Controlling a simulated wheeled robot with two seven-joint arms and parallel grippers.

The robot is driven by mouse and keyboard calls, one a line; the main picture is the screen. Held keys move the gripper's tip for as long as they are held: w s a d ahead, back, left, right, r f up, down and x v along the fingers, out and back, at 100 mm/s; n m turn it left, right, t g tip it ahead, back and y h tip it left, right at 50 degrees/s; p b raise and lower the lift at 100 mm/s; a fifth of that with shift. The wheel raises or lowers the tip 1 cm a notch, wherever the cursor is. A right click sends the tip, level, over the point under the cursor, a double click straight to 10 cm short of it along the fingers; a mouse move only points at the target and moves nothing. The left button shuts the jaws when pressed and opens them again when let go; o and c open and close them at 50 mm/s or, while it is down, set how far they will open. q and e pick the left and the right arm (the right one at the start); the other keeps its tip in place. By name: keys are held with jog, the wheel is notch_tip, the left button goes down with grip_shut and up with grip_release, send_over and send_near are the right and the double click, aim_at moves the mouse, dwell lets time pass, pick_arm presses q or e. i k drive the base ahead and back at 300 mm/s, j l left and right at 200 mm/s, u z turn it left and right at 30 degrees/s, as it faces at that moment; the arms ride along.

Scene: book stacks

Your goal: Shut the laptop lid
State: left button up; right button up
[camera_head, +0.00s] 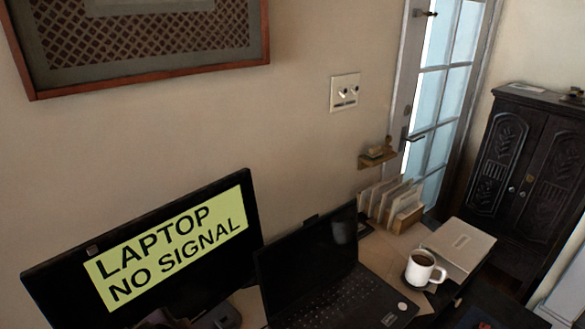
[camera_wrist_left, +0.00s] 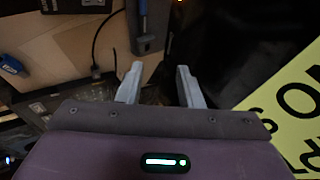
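The black laptop (camera_head: 345,299) stands open on the desk, its lid (camera_head: 310,255) raised and leaning back and its keyboard showing. The lid's screen is dark. In the left wrist view my left gripper (camera_wrist_left: 158,84) has its two pale fingers apart, with nothing visibly held between them. I cannot clearly make out the left gripper in the head view or tell its distance from the lid. A dark patterned surface lies beyond the fingers, but I cannot tell if it is the laptop. My right gripper is not in view.
A monitor (camera_head: 60,282) with a yellow-green "LAPTOP NO SIGNAL" sign (camera_head: 168,247) stands left of the laptop. Upright folders (camera_head: 385,197) stand behind, near the wall.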

aim_at(291, 268)
jog(key=k+l, duration=0.8)
jog(key=l, duration=0.1)
